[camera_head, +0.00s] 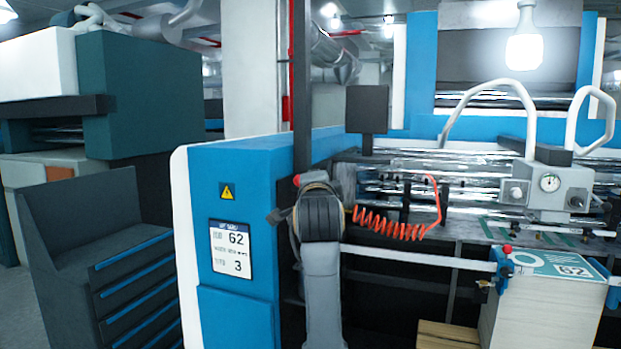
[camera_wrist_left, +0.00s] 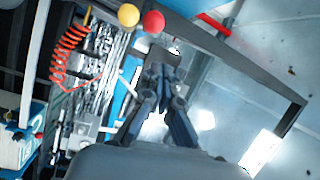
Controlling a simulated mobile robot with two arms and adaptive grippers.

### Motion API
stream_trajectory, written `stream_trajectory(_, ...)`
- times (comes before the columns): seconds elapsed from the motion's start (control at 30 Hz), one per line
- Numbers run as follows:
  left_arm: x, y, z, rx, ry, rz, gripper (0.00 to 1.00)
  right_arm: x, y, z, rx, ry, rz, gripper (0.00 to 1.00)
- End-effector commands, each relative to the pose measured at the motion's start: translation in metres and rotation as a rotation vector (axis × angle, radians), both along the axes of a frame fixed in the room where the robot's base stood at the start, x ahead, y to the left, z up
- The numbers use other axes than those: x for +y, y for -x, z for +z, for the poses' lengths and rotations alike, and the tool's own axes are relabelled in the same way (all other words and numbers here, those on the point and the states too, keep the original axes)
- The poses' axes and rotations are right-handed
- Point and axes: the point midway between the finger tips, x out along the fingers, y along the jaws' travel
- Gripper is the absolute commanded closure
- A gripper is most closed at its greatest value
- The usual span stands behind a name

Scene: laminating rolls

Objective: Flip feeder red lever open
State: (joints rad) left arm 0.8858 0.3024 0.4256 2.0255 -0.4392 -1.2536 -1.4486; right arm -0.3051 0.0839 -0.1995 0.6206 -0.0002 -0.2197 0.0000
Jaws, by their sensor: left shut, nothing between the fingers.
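A red ball knob (camera_wrist_left: 153,21) and a yellow ball knob (camera_wrist_left: 128,15) sit side by side at the top of the left wrist view. In the head view a red knob (camera_head: 297,180) shows just beside my left wrist. My left gripper (camera_wrist_left: 165,62) is shut and empty, its tips a little below the red ball in the picture; I cannot tell whether they touch. In the head view my arm hides most of the gripper. Another small red knob (camera_head: 507,249) stands on a blue clamp by the stack. My right gripper is in neither view.
The blue machine housing (camera_head: 235,250) stands left of my arm. A coiled red hose (camera_head: 395,222), rollers and a gauge box (camera_head: 550,190) lie to the right. A dark vertical post (camera_head: 301,90) rises behind my wrist. A white stack (camera_head: 545,312) stands low right.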

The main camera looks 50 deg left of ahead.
Motion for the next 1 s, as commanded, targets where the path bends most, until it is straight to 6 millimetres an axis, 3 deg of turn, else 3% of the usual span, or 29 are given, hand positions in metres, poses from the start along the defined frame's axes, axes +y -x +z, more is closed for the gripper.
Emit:
stream_trajectory(0.03,0.0,0.011,-0.006,-0.004,-0.004,0.003,1.0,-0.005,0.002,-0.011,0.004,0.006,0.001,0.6)
stream_trajectory(0.23,-0.002,0.048,-0.009,-0.004,-0.002,0.002,1.0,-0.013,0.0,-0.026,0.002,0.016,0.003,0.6)
stream_trajectory(0.43,-0.003,0.077,-0.01,-0.002,0.0,-0.001,1.0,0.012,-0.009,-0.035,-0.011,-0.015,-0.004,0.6)
stream_trajectory(0.57,-0.004,0.086,-0.009,0.0,-0.001,-0.003,1.0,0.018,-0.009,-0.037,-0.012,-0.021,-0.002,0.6)
stream_trajectory(0.8,-0.004,0.088,-0.009,0.002,0.002,-0.004,1.0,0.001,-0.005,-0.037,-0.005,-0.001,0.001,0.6)
stream_trajectory(1.0,-0.004,0.087,-0.009,0.002,0.002,-0.004,1.0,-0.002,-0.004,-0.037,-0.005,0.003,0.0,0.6)
